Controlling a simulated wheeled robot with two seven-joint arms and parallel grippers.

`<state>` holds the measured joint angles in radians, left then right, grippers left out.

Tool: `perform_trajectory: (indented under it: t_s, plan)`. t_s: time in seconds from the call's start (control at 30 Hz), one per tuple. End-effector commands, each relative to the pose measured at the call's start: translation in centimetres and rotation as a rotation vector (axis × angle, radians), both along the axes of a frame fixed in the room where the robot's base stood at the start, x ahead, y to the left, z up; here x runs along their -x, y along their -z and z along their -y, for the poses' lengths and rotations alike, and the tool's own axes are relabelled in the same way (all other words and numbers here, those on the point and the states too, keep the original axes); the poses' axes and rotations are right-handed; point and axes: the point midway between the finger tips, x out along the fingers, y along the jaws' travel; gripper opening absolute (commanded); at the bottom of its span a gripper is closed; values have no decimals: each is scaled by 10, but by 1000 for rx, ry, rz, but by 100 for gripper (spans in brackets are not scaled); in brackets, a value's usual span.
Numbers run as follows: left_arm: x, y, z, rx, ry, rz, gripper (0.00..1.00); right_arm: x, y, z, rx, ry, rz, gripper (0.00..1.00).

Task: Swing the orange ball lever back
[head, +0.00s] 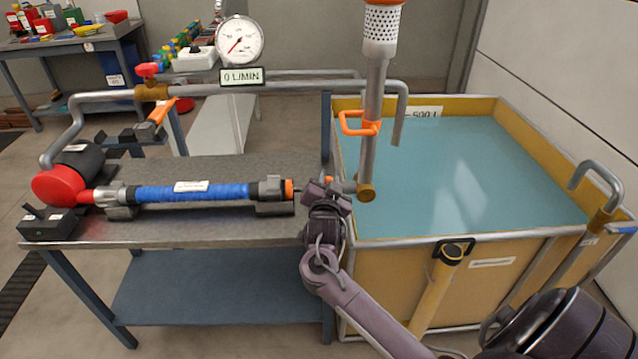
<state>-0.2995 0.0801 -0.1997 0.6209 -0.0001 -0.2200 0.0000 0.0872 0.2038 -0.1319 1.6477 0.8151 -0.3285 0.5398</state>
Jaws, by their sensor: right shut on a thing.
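The orange ball lever (160,112) slants down from a brass valve (152,92) on the grey pipe above the bench, at upper left. My right gripper (328,187) is well to its right and apart from it, at the bench's right end. It is shut beside a grey pipe stub (348,187) that ends in a brass elbow (366,192). A small orange piece (329,180) shows at its jaws. The jaws and wrist hide most of what it holds. My left gripper is not in view.
A blue-sleeved pump (192,193) lies along the steel bench (270,150). A gauge (239,41) stands above a display (241,76) reading 0 L/MIN. A vertical pipe with an orange handle (360,124) rises beside the water tank (440,238). A yellow tube (438,290) leans at its front.

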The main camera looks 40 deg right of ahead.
Motion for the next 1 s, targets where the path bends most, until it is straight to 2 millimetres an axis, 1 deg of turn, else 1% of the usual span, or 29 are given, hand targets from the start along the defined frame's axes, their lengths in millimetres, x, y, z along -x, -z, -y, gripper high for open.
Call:
perform_trajectory:
  t_s: [0.3, 0.7, 0.9, 1.0]
  plan:
    - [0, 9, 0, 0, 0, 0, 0, 16, 5, 24, -262, 4, 159, 0]
    - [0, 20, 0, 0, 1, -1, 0, 31, 17, 50, -560, 3, 343, 0]
    - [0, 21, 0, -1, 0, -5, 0, 35, 23, 57, -662, 3, 404, 0]
    - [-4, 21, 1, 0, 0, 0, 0, 37, 26, 60, -656, 3, 400, 0]
